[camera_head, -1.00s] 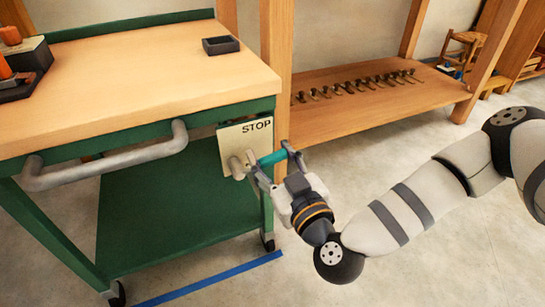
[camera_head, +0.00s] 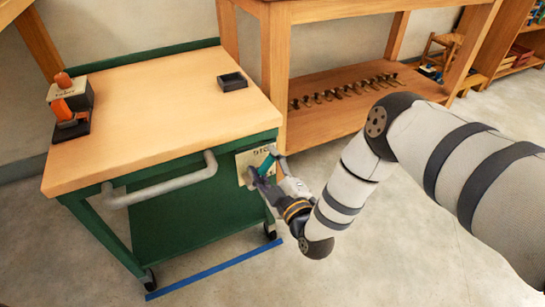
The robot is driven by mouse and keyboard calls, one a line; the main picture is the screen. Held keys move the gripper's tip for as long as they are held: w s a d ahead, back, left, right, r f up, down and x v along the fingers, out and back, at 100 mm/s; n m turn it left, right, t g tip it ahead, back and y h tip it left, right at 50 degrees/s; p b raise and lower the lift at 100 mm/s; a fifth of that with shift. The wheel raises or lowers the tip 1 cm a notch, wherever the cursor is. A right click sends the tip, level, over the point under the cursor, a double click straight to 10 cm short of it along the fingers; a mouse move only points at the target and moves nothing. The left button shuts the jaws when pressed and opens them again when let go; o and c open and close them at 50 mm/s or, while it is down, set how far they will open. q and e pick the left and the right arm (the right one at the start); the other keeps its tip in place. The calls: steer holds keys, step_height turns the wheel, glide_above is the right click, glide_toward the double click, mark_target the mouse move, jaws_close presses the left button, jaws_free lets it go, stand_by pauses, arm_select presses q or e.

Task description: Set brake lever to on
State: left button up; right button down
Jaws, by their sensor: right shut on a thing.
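The brake lever (camera_head: 268,163) has a teal grip and sits on a pale plate (camera_head: 243,159) at the right front of a green cart with a wooden top (camera_head: 150,110). The plate's "STOP" lettering is partly covered by the lever and gripper. The teal grip slants up to the right. My right gripper (camera_head: 268,170) is shut on the lever, and its fingers hide part of it. My left gripper is not in view.
A grey handle bar (camera_head: 160,184) runs along the cart's front. Blue tape (camera_head: 215,269) lies on the floor. A wooden bench (camera_head: 350,85) stands behind.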

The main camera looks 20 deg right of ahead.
mark_target(244, 155)
steer(key=a+n+p, duration=0.1)
steer(key=a+r+n+p, duration=0.1)
steer(key=n, duration=0.1)
steer(key=shift+r+n, duration=0.3)
steer(key=shift+a+n+p, duration=0.55)
steer(key=shift+n+p, duration=0.1)
steer(key=shift+n, duration=0.45)
steer(key=shift+a+n, duration=0.45)
steer(key=shift+n, duration=0.35)
steer(key=c, duration=0.7)
jaws_free()
steer(key=shift+s, duration=0.1)
steer(key=shift+a+f, duration=0.1)
steer(key=s, duration=1.2)
steer(key=shift+d, duration=0.25)
